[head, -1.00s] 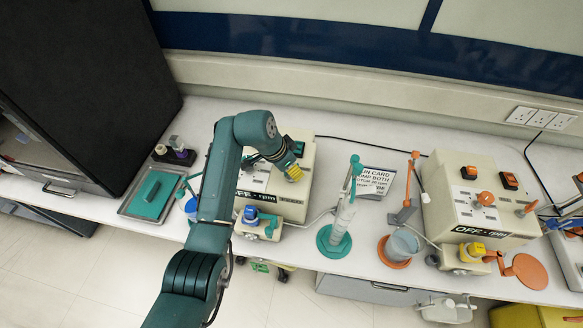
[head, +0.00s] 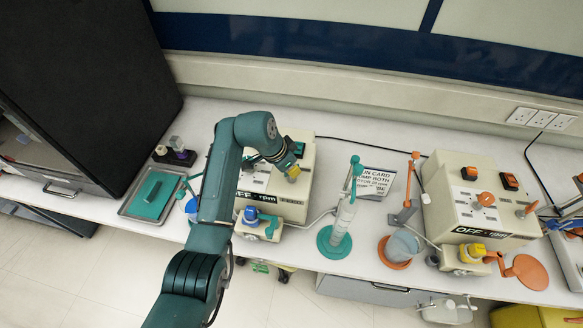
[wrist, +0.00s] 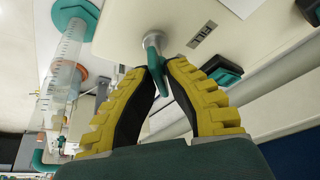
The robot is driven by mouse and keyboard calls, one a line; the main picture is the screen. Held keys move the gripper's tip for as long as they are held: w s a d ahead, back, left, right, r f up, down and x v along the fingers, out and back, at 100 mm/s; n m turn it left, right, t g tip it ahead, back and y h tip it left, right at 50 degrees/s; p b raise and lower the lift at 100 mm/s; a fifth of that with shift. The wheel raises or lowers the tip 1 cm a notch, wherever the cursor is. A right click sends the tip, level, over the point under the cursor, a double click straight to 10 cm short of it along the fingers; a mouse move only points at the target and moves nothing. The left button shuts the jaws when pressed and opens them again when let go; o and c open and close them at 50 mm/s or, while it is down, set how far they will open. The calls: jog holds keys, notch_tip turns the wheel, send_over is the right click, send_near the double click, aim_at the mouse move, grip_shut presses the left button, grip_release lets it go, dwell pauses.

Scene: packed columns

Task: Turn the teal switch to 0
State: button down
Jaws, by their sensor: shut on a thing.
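The teal switch lever (wrist: 157,77) sticks out on a metal stem from the cream face of a pump box, beside a "FILL" label. In the head view my gripper (head: 292,170) is at the right part of the left cream box (head: 275,207), and hides the lever. A teal rocker switch (wrist: 222,72) sits beside the label in the wrist view. I cannot read a 0 mark or the lever's setting.
A teal-based cylinder stand (head: 335,243) is right of the box. Further right are an orange stand (head: 396,250) and a second box (head: 445,215) with orange controls. A tray with a teal lid (head: 152,195) lies left. A printed card (head: 374,183) stands behind.

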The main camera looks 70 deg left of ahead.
jog(key=shift+d+f+p, duration=0.1)
jog(key=shift+p, duration=0.2)
jog(key=n+y+p, duration=0.1)
jog(key=n+p, duration=0.3)
jog(key=p, duration=0.1)
jog(key=shift+g, duration=0.4)
jog(key=n+y+p, duration=0.1)
jog(key=n, duration=0.1)
jog(key=n+g+p, duration=0.1)
jog(key=n+p, duration=0.1)
jog(key=shift+f+n+y, duration=0.1)
jog(key=shift+n+y, duration=0.3)
jog(key=n+g, duration=0.1)
jog(key=n, duration=0.1)
jog(key=n+g, duration=0.1)
jog(key=n, duration=0.1)
jog(key=shift+f+n+y+p, duration=0.15)
jog(key=shift+n+y+p, duration=0.15)
jog(key=shift+p, duration=0.05)
jog(key=shift+n+g+b, duration=0.8)
jog(key=shift+n+b, duration=0.1)
jog(key=shift+n, duration=1.2)
jog(key=c, duration=1)
grip_release()
jog(key=shift+c, duration=0.2)
